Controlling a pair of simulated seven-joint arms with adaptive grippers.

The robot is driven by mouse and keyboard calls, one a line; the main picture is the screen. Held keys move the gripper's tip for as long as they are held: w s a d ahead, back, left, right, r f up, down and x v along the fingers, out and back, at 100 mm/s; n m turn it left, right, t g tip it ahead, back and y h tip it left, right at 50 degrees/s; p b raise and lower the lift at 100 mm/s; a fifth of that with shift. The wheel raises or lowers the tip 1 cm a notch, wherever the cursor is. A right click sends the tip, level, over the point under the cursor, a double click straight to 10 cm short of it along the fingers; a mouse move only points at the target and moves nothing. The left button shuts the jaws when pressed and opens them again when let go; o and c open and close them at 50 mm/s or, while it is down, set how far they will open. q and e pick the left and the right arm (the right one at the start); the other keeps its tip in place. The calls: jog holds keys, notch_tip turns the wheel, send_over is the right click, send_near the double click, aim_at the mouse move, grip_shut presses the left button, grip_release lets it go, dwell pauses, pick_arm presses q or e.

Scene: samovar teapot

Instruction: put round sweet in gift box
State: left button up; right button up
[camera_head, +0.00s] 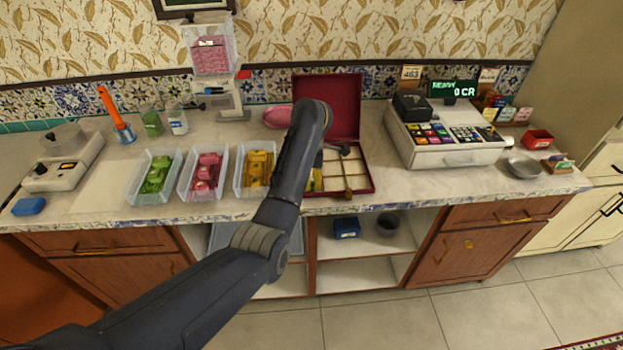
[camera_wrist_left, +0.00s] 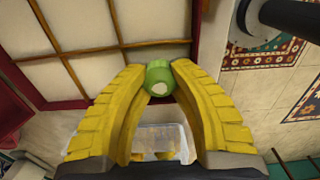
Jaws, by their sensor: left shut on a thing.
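The gift box (camera_head: 355,178) is an open dark red box on the counter, its lid (camera_head: 342,95) standing up at the back. Its pale inside is split into compartments by thin gold dividers, which also show in the left wrist view (camera_wrist_left: 120,30). My left gripper (camera_head: 317,182) is over the left part of the box, largely hidden behind my arm in the head view. In the left wrist view its yellow fingers (camera_wrist_left: 160,85) are shut on a round green sweet (camera_wrist_left: 158,77) with a pale spot. The compartments seen there look empty. My right gripper is not in view.
Clear trays of green (camera_head: 156,180), pink (camera_head: 205,178) and yellow sweets (camera_head: 257,172) stand left of the box. A cash register (camera_head: 445,155) stands to the right. A scale (camera_head: 233,100) with a pink-filled container is behind. Counter between box and register is narrow.

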aim_at(312, 179)
pick_arm(q)
jog(key=shift+f, duration=0.15)
jog(key=o, duration=0.6)
notch_tip(312, 179, up, 4)
jog(key=shift+w+a+r, duration=0.1)
jog(key=shift+r, duration=1.75)
jog(key=shift+r, duration=0.1)
